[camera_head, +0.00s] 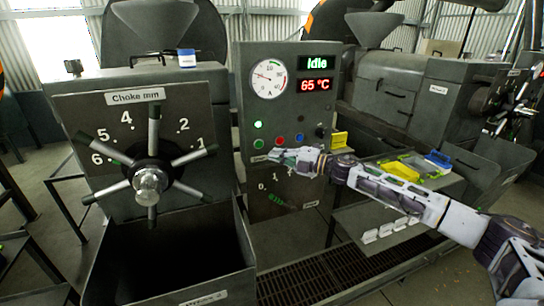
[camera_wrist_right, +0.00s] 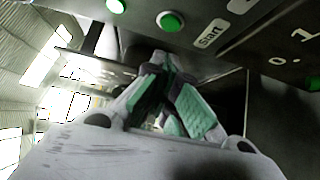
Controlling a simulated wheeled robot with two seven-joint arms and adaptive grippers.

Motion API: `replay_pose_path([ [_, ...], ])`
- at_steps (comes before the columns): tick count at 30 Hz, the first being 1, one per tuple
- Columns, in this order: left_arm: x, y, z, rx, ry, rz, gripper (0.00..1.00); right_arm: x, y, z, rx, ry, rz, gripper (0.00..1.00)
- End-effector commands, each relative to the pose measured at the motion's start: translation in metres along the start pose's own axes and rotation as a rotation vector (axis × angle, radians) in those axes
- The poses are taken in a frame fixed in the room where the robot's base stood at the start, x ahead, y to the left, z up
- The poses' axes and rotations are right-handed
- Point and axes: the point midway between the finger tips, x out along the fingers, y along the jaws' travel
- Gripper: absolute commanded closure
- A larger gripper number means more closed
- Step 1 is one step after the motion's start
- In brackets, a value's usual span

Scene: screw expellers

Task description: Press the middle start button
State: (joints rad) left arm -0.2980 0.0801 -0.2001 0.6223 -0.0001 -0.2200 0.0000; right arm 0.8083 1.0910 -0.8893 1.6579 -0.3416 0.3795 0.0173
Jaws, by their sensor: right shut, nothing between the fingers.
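The start button is a round green button (camera_head: 258,144) at the lower left of the grey control panel (camera_head: 245,100). In the right wrist view a green button (camera_wrist_right: 170,21) sits beside a label (camera_wrist_right: 210,32) reading "Start". My right gripper (camera_head: 272,155) reaches in from the right, its tips just below and right of that button. Its fingers (camera_wrist_right: 160,62) are shut and empty, and appear apart from the button. My left gripper is not in view.
The panel also has a lit green lamp (camera_head: 258,124), a red button (camera_head: 280,140), a blue button (camera_head: 299,137) and a black knob (camera_head: 320,131). The display (camera_head: 320,63) reads "Idle". A spoked choke wheel (camera_head: 150,180) sticks out at left. A tray with yellow items (camera_head: 400,170) lies behind my arm.

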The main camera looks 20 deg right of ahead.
Motion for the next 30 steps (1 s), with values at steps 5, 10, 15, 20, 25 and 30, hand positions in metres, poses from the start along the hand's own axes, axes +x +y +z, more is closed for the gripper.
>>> replay_pose_path([
  [5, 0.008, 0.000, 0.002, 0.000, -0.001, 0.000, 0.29, -0.018, -0.003, 0.000, 0.000, -0.001, -0.002, 1.00],
  [10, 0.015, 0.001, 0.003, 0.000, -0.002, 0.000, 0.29, -0.034, -0.003, 0.000, 0.001, -0.001, -0.002, 1.00],
  [15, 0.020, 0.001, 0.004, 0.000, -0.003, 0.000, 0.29, -0.049, -0.003, 0.000, 0.001, -0.001, -0.002, 1.00],
  [20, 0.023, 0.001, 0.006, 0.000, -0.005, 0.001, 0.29, -0.057, -0.002, 0.000, 0.000, 0.000, -0.001, 1.00],
  [25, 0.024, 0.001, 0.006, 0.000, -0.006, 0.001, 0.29, -0.060, -0.001, 0.000, -0.001, 0.000, -0.001, 1.00],
  [30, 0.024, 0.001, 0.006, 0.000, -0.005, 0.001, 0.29, -0.060, 0.000, 0.000, 0.000, 0.000, -0.001, 1.00],
])
